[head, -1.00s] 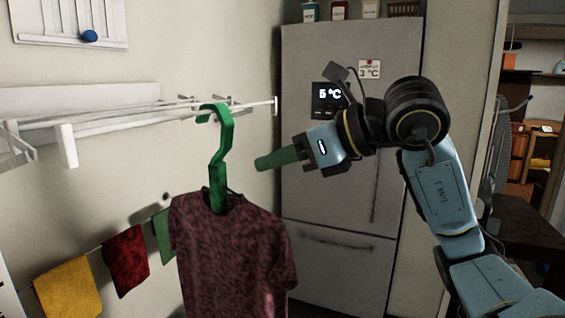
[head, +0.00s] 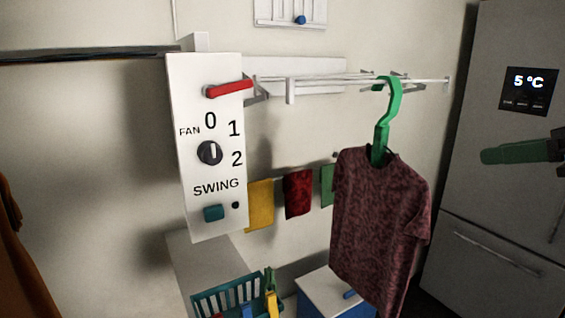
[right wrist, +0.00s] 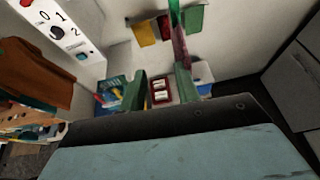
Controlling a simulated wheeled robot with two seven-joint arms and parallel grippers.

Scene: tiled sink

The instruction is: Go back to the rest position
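My right gripper (head: 490,155) shows at the right edge of the head view, its green fingers in front of the grey fridge (head: 465,205). In the right wrist view its two green fingers (right wrist: 160,88) stand apart with nothing held between them. A dark red shirt (head: 375,220) hangs on a green hanger (head: 383,120), whose hook is over the white wall rack (head: 345,83). The gripper is to the right of the shirt, clear of it. My left gripper is not in view.
A white fan control panel (head: 210,150) with a knob stands left of the rack. Small yellow, red and green cloths (head: 298,193) hang behind the shirt. Below are a teal basket (head: 225,300) and a white-topped blue box (head: 335,295). An orange-brown cloth (head: 20,265) is at far left.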

